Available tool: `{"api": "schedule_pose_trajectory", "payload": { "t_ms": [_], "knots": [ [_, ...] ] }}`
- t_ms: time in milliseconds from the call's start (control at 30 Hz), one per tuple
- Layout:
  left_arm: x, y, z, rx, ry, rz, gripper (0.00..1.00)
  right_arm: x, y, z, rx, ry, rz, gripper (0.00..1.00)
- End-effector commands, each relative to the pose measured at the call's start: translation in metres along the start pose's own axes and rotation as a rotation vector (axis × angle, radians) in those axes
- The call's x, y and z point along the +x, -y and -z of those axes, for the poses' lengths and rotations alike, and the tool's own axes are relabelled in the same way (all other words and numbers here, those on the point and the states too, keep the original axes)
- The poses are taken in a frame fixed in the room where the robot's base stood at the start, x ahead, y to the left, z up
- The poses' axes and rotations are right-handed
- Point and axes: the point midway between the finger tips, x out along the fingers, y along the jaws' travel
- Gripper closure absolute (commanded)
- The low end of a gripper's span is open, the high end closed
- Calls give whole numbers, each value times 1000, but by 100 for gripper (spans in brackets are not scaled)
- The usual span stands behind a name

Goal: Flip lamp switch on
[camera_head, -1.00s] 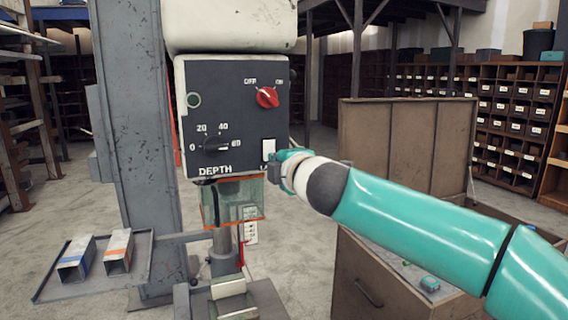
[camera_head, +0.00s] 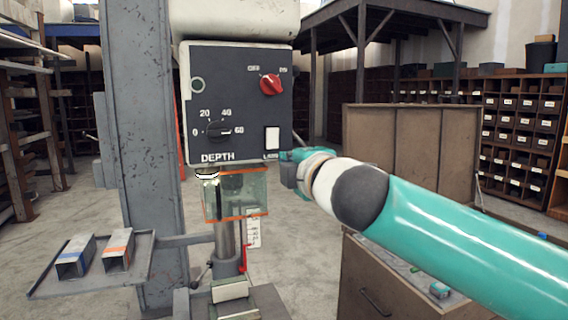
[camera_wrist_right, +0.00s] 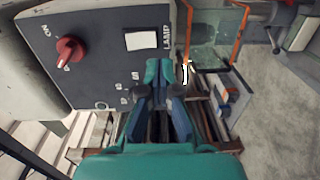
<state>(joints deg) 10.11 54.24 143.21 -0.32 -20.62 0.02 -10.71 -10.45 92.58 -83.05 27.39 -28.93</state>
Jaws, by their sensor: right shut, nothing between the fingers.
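The lamp switch (camera_head: 272,139) is a white rectangular plate at the lower right of the dark control panel (camera_head: 238,75), beside the LAMP label. It also shows in the right wrist view (camera_wrist_right: 141,40), where I cannot tell its position. My right gripper (camera_head: 285,156) is at the panel's lower right corner, just below and right of the switch, mostly hidden behind my wrist. In the right wrist view my right gripper (camera_wrist_right: 160,72) has its fingertips together and empty, beside the panel edge near the label and apart from the switch. My left gripper is not in view.
A red knob (camera_head: 270,84) and a black depth dial (camera_head: 218,130) are on the panel. A clear orange-edged guard (camera_head: 240,196) hangs below. A tray (camera_head: 45,286) with two metal tubes stands left. A brown cabinet (camera_head: 410,150) stands right.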

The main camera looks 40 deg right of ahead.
Motion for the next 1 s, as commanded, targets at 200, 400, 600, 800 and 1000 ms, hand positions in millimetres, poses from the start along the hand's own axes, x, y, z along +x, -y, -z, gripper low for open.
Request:
{"api": "schedule_pose_trajectory", "payload": {
  "t_ms": [200,400,600,800,1000],
  "knots": [
    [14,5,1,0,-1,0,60,-45,10,1,1,-4,0,100],
    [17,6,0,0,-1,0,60,-66,12,1,-1,-2,2,100],
    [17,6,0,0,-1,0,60,-70,12,1,-2,0,4,100],
    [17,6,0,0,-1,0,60,-70,12,1,-1,0,3,100],
    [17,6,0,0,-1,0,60,-69,12,0,-1,1,3,100]
  ]
}}
